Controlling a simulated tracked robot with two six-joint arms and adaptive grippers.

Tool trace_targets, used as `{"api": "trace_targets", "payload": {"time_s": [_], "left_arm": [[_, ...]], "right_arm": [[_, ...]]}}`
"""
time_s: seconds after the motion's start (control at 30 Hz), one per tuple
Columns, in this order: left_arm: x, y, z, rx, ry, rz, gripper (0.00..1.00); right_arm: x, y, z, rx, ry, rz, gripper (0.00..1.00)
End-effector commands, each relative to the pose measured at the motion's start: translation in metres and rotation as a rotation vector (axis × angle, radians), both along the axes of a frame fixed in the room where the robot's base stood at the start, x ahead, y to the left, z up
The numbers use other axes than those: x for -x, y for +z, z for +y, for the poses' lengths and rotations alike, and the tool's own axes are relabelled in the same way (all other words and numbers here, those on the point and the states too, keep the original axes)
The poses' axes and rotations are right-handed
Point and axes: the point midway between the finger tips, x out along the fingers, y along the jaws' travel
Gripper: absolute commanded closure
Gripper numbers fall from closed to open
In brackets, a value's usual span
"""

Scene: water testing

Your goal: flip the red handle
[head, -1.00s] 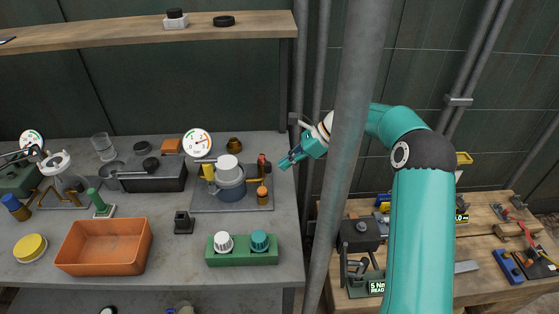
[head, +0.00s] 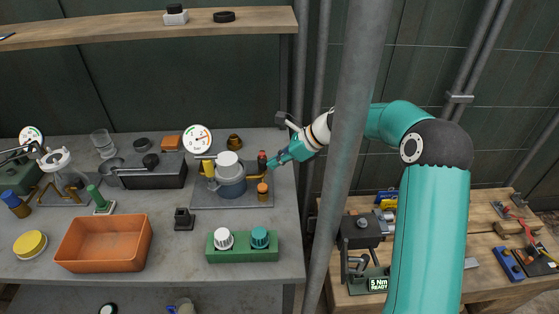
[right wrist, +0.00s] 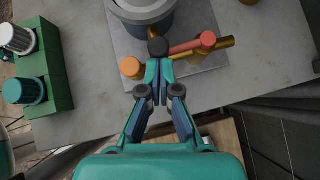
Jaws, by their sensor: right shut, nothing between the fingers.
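The red handle (head: 262,162) stands on the brass pipe at the right side of the grey plate (head: 215,202), its dark tip upward. In the right wrist view the red handle (right wrist: 185,47) runs from a red round end to a black tip. My right gripper (head: 274,161) is just right of the handle in the head view. In the right wrist view its fingertips (right wrist: 159,68) are together and empty, right at the black tip; I cannot tell whether they touch it. My left gripper is not in view.
A blue-grey pot (head: 231,185) and an orange-capped fitting (head: 262,191) stand close to the handle. A green block with two knobs (head: 242,256) sits in front, and an orange tray (head: 75,264) at left. A grey pole (head: 350,150) crosses before my right arm.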

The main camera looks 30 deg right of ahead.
Motion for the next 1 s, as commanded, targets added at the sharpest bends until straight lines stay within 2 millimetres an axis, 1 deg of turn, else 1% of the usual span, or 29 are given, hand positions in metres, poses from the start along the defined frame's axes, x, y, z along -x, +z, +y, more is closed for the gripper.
{"api": "trace_targets", "payload": {"time_s": [0.07, 0.13, 0.57, 0.67, 0.83, 0.9, 1.0], "left_arm": [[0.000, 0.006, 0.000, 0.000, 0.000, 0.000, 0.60], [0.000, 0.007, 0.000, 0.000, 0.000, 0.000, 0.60], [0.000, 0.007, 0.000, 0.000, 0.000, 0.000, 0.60], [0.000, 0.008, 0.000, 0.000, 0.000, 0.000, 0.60], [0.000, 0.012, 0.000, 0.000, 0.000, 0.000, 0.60], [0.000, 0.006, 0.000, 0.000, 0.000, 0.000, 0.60], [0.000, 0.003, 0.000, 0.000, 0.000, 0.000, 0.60]], "right_arm": [[0.000, 0.003, 0.007, -0.002, -0.008, 0.002, 1.00], [-0.001, 0.001, 0.009, -0.001, -0.008, 0.001, 1.00], [0.001, 0.001, 0.007, -0.003, -0.004, 0.001, 1.00], [0.005, 0.000, 0.000, -0.002, -0.005, 0.001, 1.00], [0.020, 0.001, -0.019, 0.000, -0.006, 0.001, 1.00], [0.029, 0.013, -0.028, 0.002, -0.008, -0.004, 1.00], [0.040, 0.029, -0.037, 0.003, -0.006, -0.003, 1.00]]}}
